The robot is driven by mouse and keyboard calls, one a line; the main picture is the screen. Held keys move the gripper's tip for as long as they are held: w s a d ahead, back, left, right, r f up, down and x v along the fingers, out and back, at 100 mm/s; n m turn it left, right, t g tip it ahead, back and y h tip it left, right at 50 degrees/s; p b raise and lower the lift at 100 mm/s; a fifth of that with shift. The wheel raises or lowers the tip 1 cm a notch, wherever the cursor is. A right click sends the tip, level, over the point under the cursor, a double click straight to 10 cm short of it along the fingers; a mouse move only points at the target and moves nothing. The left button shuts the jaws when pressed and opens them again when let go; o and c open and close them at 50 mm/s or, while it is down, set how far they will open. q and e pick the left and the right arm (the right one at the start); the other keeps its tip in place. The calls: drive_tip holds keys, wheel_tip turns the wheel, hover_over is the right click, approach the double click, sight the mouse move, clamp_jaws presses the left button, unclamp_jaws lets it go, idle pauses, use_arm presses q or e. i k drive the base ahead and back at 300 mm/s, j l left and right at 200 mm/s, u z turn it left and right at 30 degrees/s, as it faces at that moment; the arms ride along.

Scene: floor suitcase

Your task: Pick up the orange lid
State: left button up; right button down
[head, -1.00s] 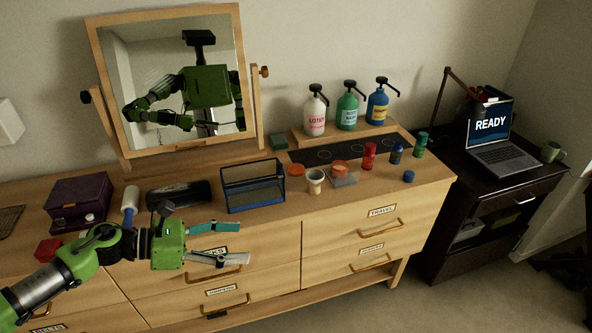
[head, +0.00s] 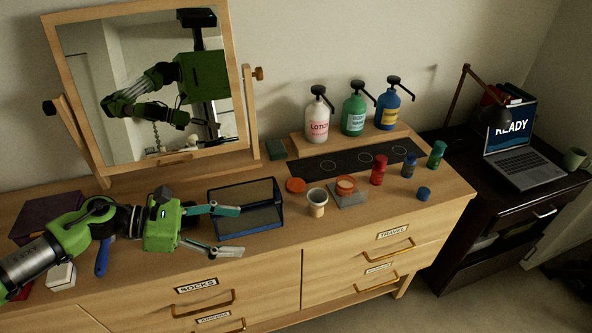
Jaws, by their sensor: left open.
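The orange lid (head: 296,185) is a flat round disc lying on the dresser top, just right of the blue-framed mesh basket. My left gripper (head: 242,231) is open and empty, its two fingers spread and pointing right. It is in front of the basket, left of the lid and apart from it. A white cup (head: 317,202) stands just right of and in front of the lid. Another orange-topped item (head: 345,185) is on a grey square pad. My right gripper does not show.
The mesh basket (head: 280,218) stands between my left gripper and the lid. A red bottle (head: 378,170), blue bottle (head: 409,165), green bottle (head: 436,154) and blue cap (head: 423,194) are to the right. Pump bottles (head: 317,122) stand behind on a wooden riser (head: 300,147).

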sight(295, 186)
drive_tip(key=i, duration=0.9)
